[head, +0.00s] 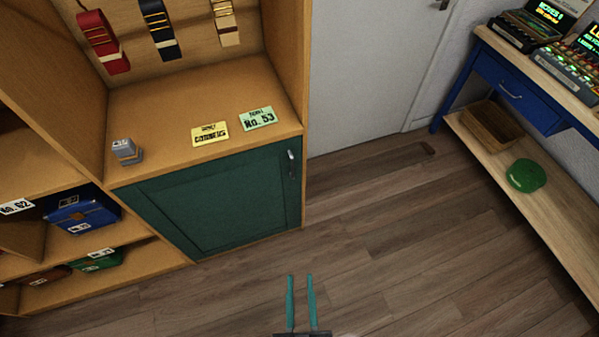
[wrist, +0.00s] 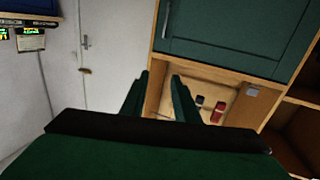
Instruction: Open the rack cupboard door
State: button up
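The rack cupboard door (head: 215,205) is a dark green panel in the lower part of the wooden rack, and it looks shut. Its small metal handle (head: 291,163) stands upright near the door's upper right corner. In the wrist view the door (wrist: 235,30) fills the upper right, with the handle (wrist: 166,18) at its left edge. My gripper (head: 300,280) is at the bottom of the head view, in front of and below the door, clear of the handle. Its two teal fingers are apart with nothing between them; they also show in the wrist view (wrist: 159,78).
A yellow card (head: 210,134), a green card (head: 257,118) and a grey block (head: 126,151) lie on the shelf above the door. A blue-framed bench (head: 520,95) with a basket (head: 490,125) stands at right. The wooden floor (head: 400,240) between is mostly clear.

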jog(key=w+d+f+n+t+y, duration=0.1)
jog(key=w+f+n+y, duration=0.15)
jog(key=w, duration=0.65)
jog(key=w+f+n+y, duration=0.2)
jog(key=w+f+y, duration=0.15)
jog(key=w, duration=0.55)
jog(key=g+y, duration=0.2)
jog(key=g, duration=0.1)
send_near(293, 170)
jog(key=shift+n, duration=0.45)
jog(key=x, duration=0.8)
jog(key=shift+w+r, duration=0.1)
jog(key=shift+w, duration=0.2)
grip_shut()
